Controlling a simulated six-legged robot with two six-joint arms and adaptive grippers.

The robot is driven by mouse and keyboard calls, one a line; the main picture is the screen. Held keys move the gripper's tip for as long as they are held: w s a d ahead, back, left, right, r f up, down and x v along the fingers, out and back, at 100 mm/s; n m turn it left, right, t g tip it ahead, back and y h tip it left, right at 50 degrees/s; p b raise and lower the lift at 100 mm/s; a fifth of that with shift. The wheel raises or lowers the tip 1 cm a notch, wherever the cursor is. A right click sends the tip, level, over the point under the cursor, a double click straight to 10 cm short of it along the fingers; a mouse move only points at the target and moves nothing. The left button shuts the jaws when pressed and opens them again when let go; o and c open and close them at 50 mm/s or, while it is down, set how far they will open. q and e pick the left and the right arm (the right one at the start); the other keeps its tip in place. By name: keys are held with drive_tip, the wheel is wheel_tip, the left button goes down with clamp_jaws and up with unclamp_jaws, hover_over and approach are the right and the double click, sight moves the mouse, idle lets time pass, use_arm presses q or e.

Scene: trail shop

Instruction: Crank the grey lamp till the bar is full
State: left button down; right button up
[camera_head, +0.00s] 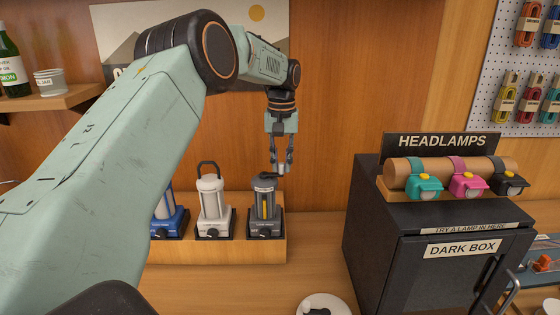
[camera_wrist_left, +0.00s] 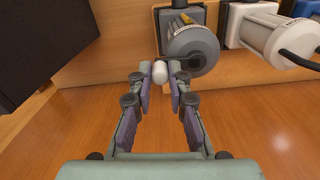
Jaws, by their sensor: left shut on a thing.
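The grey lamp (camera_head: 264,212) stands at the right end of a low wooden stand in the head view, with a yellow strip on its front. In the left wrist view, the lamp's round grey top (camera_wrist_left: 193,48) lies just beyond the fingertips. A dark crank arm on that top ends in a pale knob (camera_wrist_left: 160,73). My left gripper (camera_head: 281,168) points down at the lamp's top. Its fingertips (camera_wrist_left: 160,78) are closed around the knob. How full the bar is cannot be read. My right gripper is not in view.
A white lamp (camera_head: 211,205) and a blue lamp (camera_head: 168,220) stand left of the grey one on the wooden stand (camera_head: 275,250). The black dark box (camera_head: 375,240) stands to the right, with headlamps on top. A white plate (camera_head: 333,302) lies in front.

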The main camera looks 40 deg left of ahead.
use_arm(q)
drive_tip(key=shift+a, duration=0.2)
drive_tip(key=shift+s+d+b, duration=0.25)
drive_tip(key=shift+s+d, duration=0.05)
drive_tip(key=shift+s, duration=0.25)
drive_tip(key=shift+s+d+b, duration=0.2)
drive_tip(key=shift+s+d, duration=0.05)
drive_tip(key=shift+s, duration=0.3)
drive_tip(key=shift+s+a, duration=0.15)
drive_tip(key=shift+s, duration=1)
